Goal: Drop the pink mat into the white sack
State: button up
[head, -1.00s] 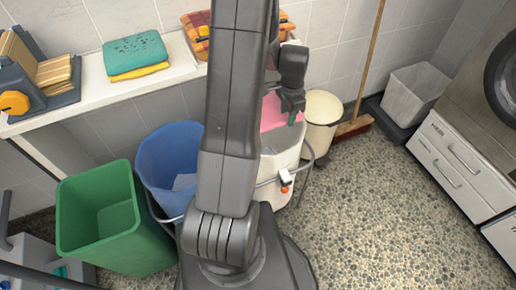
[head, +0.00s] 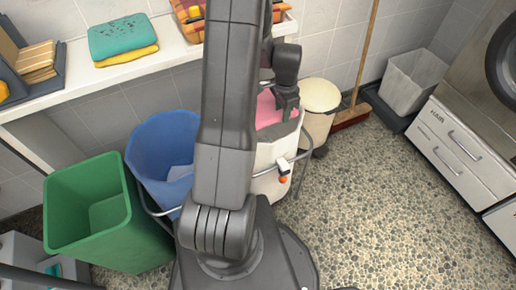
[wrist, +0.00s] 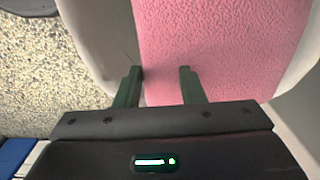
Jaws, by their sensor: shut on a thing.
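The pink mat (head: 268,110) is at the mouth of the white sack (head: 272,160), which hangs in a metal frame. My gripper (head: 287,114) is over the sack's right side, shut on the pink mat. In the wrist view, the mat (wrist: 225,45) fills the area beyond the green fingertips (wrist: 159,76), with the pale sack wall (wrist: 90,35) on both sides. My arm hides the left part of the mat and the sack in the head view. How deep the mat reaches into the sack cannot be told.
A blue sack (head: 160,150) and a green bin (head: 95,215) stand to the left. A cream lidded bin (head: 318,110) is close to the right, with a broom (head: 352,115) behind. A shelf (head: 110,80) holds folded towels (head: 122,42). The speckled floor at right is clear.

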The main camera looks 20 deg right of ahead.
jog(key=o, duration=1.1)
jog(key=shift+c, duration=0.2)
notch_tip(320, 180, up, 14)
jog(key=p, duration=0.2)
jog(key=shift+p, duration=0.35)
jog(key=shift+f, duration=0.2)
notch_tip(320, 180, down, 13)
jog(key=b, duration=0.2)
jog(key=shift+f+b, duration=0.2)
jog(key=shift+b, duration=0.2)
notch_tip(320, 180, up, 3)
jog(key=shift+p, duration=1.25)
jog(key=shift+r+p, duration=0.3)
jog(key=shift+r, duration=0.15)
